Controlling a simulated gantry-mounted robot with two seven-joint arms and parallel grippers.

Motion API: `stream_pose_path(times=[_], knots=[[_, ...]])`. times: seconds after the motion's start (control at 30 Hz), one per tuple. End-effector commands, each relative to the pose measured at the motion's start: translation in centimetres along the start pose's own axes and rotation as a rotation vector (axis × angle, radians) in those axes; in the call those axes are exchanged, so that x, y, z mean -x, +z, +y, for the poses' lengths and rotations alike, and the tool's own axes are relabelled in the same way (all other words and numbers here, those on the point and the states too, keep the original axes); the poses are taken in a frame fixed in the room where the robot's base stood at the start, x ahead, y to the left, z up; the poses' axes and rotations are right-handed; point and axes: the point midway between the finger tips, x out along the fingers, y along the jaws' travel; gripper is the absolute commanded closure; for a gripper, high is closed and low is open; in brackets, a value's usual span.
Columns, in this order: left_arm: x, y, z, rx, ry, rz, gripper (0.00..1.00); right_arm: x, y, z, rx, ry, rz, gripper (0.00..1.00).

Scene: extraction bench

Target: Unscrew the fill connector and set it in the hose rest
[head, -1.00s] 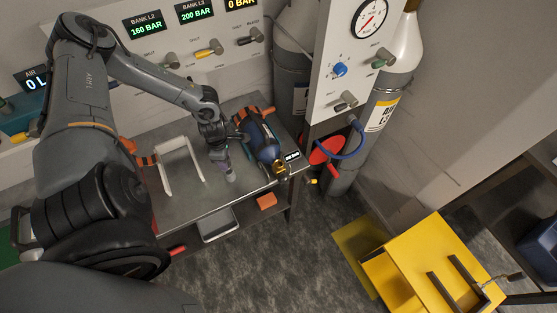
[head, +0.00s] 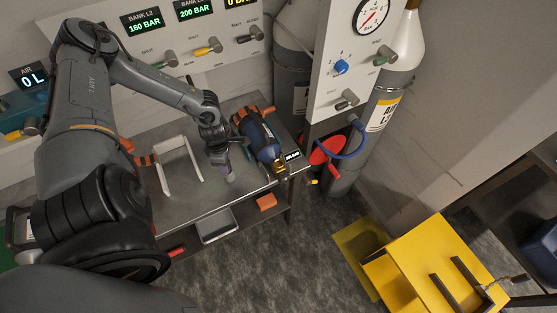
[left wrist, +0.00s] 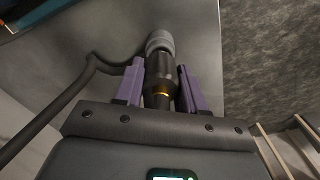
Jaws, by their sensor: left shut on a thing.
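My left gripper (head: 226,168) is over the metal bench top, pointing down. It is shut on the fill connector (left wrist: 159,72), a black cylinder with a grey knurled end and a gold ring, between purple fingers in the left wrist view. A dark hose curves away to the left there. The connector's pale end also shows below the gripper in the head view (head: 230,178). It is apart from the dark blue cylinder (head: 261,140) with its brass valve (head: 280,169). A white frame (head: 165,176) stands left; I cannot tell whether it is the hose rest. My right gripper is out of view.
A gauge panel (head: 336,95) and gas cylinders (head: 385,95) stand right of the bench. A valve panel (head: 190,60) runs behind it. A small display (head: 292,156) sits at the bench's right edge. Bare bench top (head: 195,205) lies in front of the white frame.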

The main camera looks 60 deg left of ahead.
Motion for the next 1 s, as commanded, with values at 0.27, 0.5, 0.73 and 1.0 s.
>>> stream_pose_path(times=[0.27,0.5,0.73,1.0], knots=[[-0.8,0.0,0.0,0.0,0.0,0.0,1.0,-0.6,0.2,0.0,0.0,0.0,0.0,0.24],[-1.4,0.0,0.0,0.0,0.0,-0.001,1.0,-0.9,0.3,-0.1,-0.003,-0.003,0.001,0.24],[-1.5,0.0,0.0,0.0,0.0,-0.001,0.42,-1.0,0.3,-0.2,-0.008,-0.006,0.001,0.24],[-1.5,0.0,0.0,0.0,0.0,0.0,0.31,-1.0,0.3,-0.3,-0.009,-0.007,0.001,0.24]])
